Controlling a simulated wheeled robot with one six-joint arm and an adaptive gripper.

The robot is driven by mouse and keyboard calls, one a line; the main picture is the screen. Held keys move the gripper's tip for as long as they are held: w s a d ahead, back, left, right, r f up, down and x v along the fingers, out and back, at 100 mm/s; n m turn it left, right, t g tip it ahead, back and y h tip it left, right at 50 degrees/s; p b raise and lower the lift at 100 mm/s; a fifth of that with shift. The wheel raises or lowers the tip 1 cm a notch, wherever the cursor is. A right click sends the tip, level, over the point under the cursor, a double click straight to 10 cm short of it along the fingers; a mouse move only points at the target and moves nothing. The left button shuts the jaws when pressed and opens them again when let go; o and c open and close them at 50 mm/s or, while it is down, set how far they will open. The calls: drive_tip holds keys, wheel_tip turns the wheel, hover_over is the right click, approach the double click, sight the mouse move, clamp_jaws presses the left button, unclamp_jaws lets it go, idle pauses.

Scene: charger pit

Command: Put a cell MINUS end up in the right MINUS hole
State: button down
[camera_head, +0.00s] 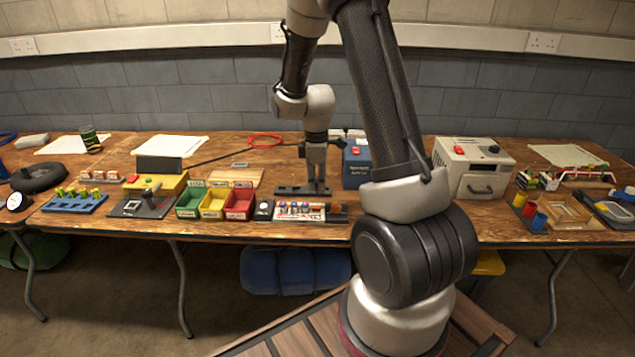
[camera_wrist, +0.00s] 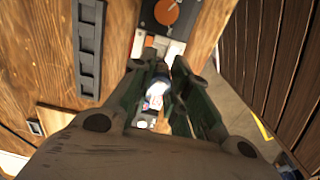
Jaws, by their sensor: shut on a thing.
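My gripper (camera_head: 317,188) points down over the right part of the charger (camera_head: 283,217), a pale panel with several coloured spots along the front of the table. In the wrist view my gripper's fingers (camera_wrist: 158,95) are closed around a cell (camera_wrist: 158,86), whose pale, bluish-white end shows between them. I cannot tell its polarity marking. Part of the charger shows beyond and below the fingers. The fingers hide the cell's lower end and the hole beneath, so I cannot tell whether the cell is in a hole.
A dark slotted rack (camera_wrist: 88,50) lies behind the charger. A dark unit with an orange dial (camera_wrist: 176,12) adjoins it. Green, yellow and red bins (camera_head: 239,206) stand to the left, a blue box (camera_head: 355,168) to the right behind. The table's front edge is close.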

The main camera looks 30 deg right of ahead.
sight(316, 204)
drive_tip(key=shift+w+f, duration=0.1)
drive_tip(key=shift+f, duration=3.9)
drive_tip(key=shift+f, duration=0.1)
drive_tip(key=c, duration=1.3)
unclamp_jaws()
drive_tip(key=shift+r, duration=3.5)
